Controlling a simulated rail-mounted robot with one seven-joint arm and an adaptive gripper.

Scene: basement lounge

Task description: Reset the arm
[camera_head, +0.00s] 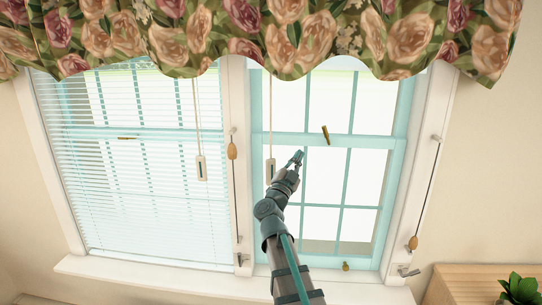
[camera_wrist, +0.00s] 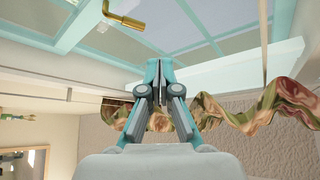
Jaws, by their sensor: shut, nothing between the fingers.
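My gripper (camera_head: 297,157) is raised in front of the right-hand window (camera_head: 325,190), just below and left of a brass latch handle (camera_head: 325,134). In the wrist view my gripper's fingers (camera_wrist: 159,70) are shut and empty. The brass latch handle also shows there (camera_wrist: 122,18), to the upper left of the fingertips and apart from them. In the head view my arm reaches up from the bottom edge.
A floral valance (camera_head: 200,38) hangs across the top. Blinds (camera_head: 110,170) cover the left window. A cord with a white pull (camera_head: 270,170) hangs close left of my gripper. A sill (camera_head: 150,276) runs below. A plant (camera_head: 520,288) stands at lower right.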

